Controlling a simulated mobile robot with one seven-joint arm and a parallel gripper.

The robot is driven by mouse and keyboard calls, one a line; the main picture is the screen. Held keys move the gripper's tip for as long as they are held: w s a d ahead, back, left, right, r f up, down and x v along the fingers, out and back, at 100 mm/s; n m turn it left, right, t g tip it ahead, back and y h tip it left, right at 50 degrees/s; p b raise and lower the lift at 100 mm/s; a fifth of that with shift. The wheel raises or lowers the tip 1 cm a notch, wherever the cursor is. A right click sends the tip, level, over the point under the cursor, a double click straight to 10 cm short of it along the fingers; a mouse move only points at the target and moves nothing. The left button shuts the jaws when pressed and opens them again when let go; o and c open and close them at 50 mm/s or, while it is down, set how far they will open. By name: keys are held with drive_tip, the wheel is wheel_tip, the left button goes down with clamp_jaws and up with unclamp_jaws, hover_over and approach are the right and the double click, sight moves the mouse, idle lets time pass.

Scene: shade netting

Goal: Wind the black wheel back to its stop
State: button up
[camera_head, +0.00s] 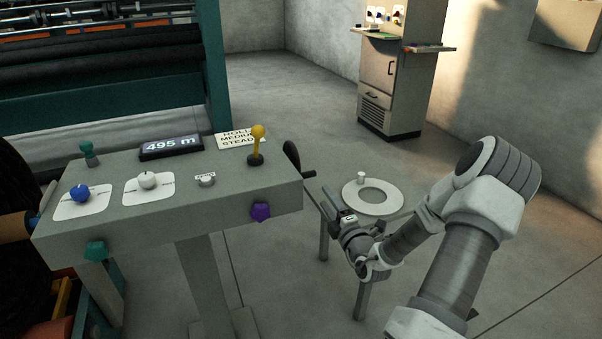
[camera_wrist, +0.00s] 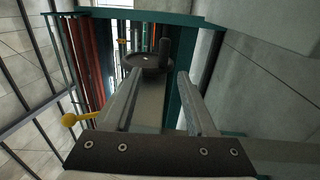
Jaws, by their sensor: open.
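The black wheel (camera_head: 291,156) is mounted on the right end of the grey console (camera_head: 170,215), with a dark crank handle (camera_head: 308,174) sticking out to the right. In the wrist view the wheel (camera_wrist: 147,61) lies ahead, beyond the fingertips, with its upright handle (camera_wrist: 164,47) at its right side. My gripper (camera_head: 343,214) is to the right of the wheel and lower in the head view, apart from it. In the wrist view my gripper (camera_wrist: 158,75) is open, with nothing between its fingers.
A small table with a white ring (camera_head: 352,201) stands beside my gripper. The console carries a yellow lever (camera_head: 257,143), a purple knob (camera_head: 260,211), blue and white knobs, and a display reading 495 m (camera_head: 171,146). A grey cabinet (camera_head: 402,70) stands at the back. Floor between is clear.

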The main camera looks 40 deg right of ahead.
drive_tip(key=f+b+x, duration=0.1)
drive_tip(key=b+x, duration=0.3)
drive_tip(key=x, duration=1.2)
drive_tip(key=shift+w+a, duration=0.25)
drive_tip(key=shift+w, duration=0.15)
clamp_jaws()
